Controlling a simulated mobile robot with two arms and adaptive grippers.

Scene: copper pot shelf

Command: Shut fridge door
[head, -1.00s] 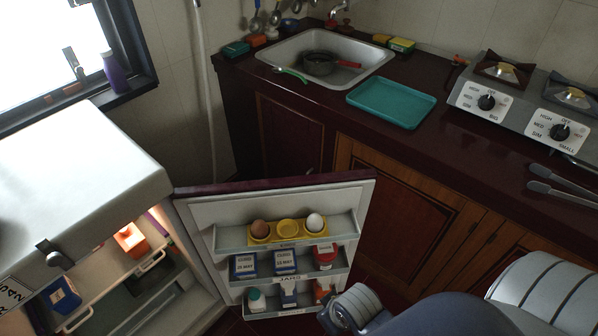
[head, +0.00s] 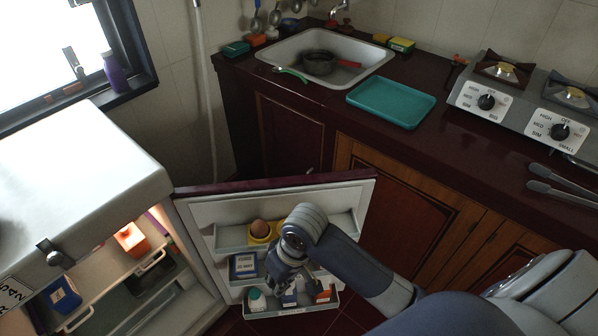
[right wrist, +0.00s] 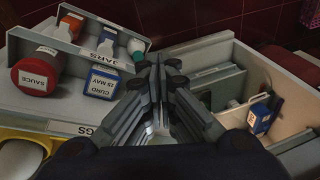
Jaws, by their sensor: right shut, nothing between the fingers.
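The fridge door (head: 335,200) stands wide open in the head view, its inner side with racks facing me. The white fridge (head: 80,175) is at the left, its lit inside showing. My right gripper (head: 285,283) is shut and empty, in front of the door's racks, and it hides part of the egg tray and several rack items. In the right wrist view its closed fingers (right wrist: 160,68) are between the door racks (right wrist: 80,128) on the left and the fridge inside (right wrist: 228,85) on the right. I cannot tell whether it touches the door. My left gripper is not in view.
An orange item (head: 130,238) and a blue box (head: 62,294) are inside the fridge. The counter (head: 320,108) with wooden cabinets (head: 405,205) stands behind the door.

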